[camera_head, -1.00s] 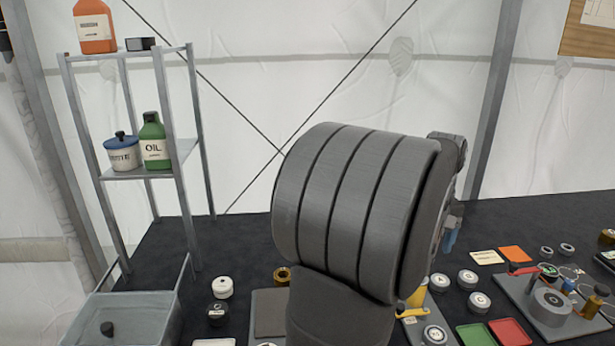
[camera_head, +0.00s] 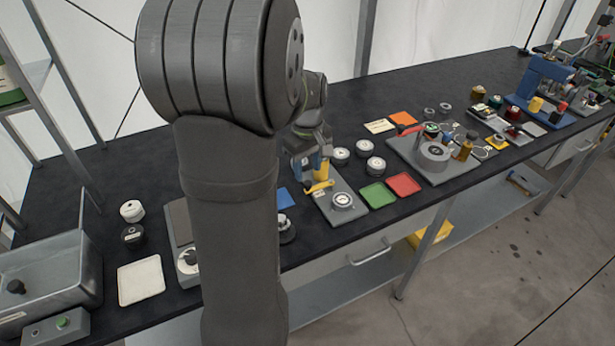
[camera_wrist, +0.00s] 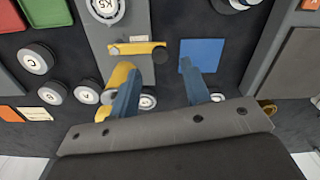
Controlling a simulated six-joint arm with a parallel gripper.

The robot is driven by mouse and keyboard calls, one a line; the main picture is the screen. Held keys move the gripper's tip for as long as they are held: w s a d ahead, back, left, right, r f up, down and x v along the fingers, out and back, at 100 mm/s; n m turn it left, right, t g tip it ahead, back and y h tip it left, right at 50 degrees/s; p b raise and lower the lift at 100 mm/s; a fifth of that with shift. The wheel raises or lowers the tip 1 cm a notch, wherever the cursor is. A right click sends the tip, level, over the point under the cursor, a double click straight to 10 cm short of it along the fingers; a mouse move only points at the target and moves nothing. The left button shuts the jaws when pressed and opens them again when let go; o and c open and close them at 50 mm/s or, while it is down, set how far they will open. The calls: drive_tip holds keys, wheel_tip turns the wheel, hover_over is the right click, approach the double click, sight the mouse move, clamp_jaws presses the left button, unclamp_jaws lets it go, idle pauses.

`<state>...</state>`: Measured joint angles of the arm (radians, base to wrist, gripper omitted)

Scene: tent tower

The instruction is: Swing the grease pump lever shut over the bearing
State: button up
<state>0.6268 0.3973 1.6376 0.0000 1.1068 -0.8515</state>
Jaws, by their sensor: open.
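The grease pump stands on a grey plate (camera_head: 338,212). Its yellow body (camera_head: 321,169) is upright, and its yellow lever (camera_head: 319,187) lies across the plate. The lever also shows in the wrist view (camera_wrist: 136,48), apart from the bearing. The bearing (camera_head: 343,201), a round pale piece, sits at the plate's near end; in the wrist view it (camera_wrist: 105,9) is cut by the top edge. My gripper (camera_wrist: 158,72) is open with nothing between its blue fingers. One finger overlaps the yellow body in the wrist view; I cannot tell whether they touch.
Several round labelled pieces (camera_head: 376,166) stand right of the plate, with green (camera_head: 378,195) and red (camera_head: 404,185) trays. A blue square (camera_wrist: 202,56) lies beside the plate. A white tray (camera_head: 141,280) and metal bin (camera_head: 50,272) are at left. My arm hides part of the bench.

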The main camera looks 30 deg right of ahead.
sight(308, 182)
drive_tip(key=shift+f, duration=2)
clamp_jaws()
